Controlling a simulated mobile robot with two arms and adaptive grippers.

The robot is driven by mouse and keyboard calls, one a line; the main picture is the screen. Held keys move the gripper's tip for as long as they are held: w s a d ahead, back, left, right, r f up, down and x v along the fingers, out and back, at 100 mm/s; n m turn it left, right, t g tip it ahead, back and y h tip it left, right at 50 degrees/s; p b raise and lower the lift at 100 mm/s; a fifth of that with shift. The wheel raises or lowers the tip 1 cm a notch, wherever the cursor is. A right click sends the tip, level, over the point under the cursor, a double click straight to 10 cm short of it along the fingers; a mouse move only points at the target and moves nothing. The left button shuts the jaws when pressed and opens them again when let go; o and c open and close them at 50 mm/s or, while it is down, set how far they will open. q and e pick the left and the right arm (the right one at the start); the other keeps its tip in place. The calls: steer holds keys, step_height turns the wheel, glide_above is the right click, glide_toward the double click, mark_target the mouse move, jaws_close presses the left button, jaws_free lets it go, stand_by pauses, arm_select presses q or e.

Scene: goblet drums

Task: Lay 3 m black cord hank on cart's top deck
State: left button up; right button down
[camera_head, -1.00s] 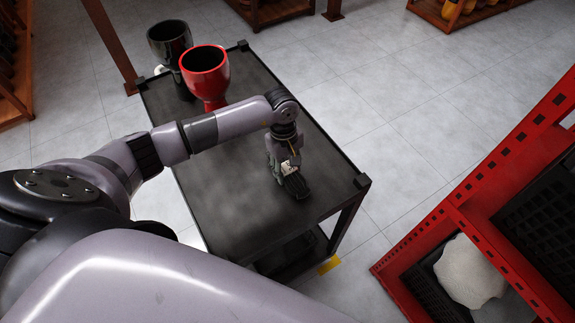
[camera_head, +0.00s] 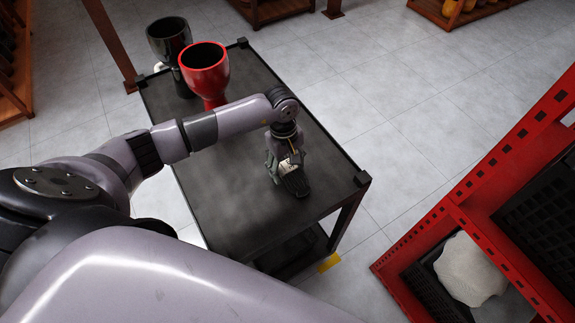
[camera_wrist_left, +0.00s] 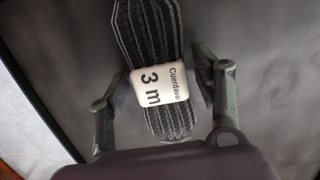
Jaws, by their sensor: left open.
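The black cord hank (camera_wrist_left: 150,35), with a white band labelled "3 m" (camera_wrist_left: 160,86), lies on the dark top deck (camera_wrist_left: 255,60) of the cart in the left wrist view. My left gripper (camera_wrist_left: 163,90) is open, with one finger on each side of the hank around its band. In the head view the hank (camera_head: 295,185) shows below my left gripper (camera_head: 285,165), on the near right part of the cart's top deck (camera_head: 225,210). The gripper hides part of the hank. My right gripper is not in view.
A red goblet drum (camera_head: 206,72) and a black goblet drum (camera_head: 168,40) stand at the deck's far left end. A red rack (camera_head: 440,225) with dark crates and a pale bag (camera_head: 468,270) stands at the right. Grey floor (camera_head: 390,90) lies between.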

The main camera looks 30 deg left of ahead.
mark_target(285, 162)
arm_select(q)
steer(key=shift+r, duration=0.2)
steer(key=shift+w+r, duration=0.1)
steer(key=shift+r, duration=0.15)
step_height(285, 162, up, 11)
steer(key=a+b, duration=0.1)
steer(key=b, duration=0.2)
steer(key=shift+w+a+r, duration=0.15)
steer(key=shift+w+r, duration=0.05)
steer(key=shift+w, duration=0.05)
steer(key=shift+s+f, duration=0.1)
